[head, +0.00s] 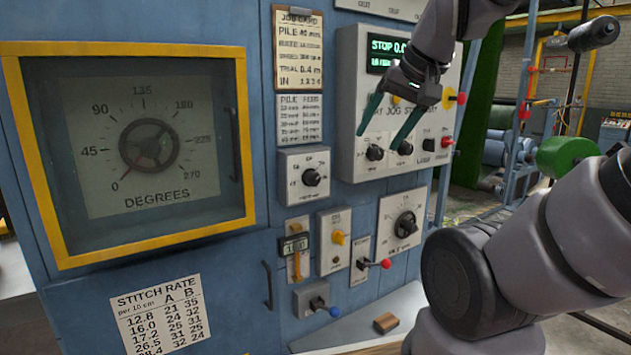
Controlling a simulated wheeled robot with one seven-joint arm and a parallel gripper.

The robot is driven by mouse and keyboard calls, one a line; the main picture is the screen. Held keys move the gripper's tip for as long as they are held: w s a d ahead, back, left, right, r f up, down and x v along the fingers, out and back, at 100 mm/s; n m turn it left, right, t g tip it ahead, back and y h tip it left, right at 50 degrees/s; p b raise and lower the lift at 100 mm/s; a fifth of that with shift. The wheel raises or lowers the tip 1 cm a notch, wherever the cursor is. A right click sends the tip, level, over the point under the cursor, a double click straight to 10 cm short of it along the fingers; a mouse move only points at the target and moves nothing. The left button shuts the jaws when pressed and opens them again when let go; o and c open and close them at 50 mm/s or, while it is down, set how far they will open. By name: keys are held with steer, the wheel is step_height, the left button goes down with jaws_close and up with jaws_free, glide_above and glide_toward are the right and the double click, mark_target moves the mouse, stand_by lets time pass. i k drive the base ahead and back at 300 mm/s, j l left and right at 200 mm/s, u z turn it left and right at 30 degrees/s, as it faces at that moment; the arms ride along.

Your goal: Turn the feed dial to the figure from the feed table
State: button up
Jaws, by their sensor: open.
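I cannot tell which knob is the feed dial, as the small labels are blurred. A black knob (311,178) sits on a grey box under the small PILE table (303,119), whose second heading is unreadable. Another black dial (405,224) with a scale is on a plate lower right. A large dial marked DEGREES (148,146), 0 to 270, sits behind a yellow-framed pane (242,150), its red pointer near 0. A STITCH RATE sheet (160,315) hangs below. My gripper (385,139) is open and empty, its two green fingers in front of the control box.
The control box (349,110) has a green STOP display (389,47), knobs and a red button (447,142). A job card (298,50) hangs left of it.

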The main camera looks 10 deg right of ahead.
mark_target(310, 176)
steer(key=k+j, duration=0.15)
steer(key=j, duration=0.15)
steer(key=k+j, duration=0.1)
steer(key=j, duration=0.25)
steer(key=k+j, duration=0.15)
steer(key=j, duration=0.15)
steer(key=k+j, duration=0.1)
steer(key=j, duration=0.25)
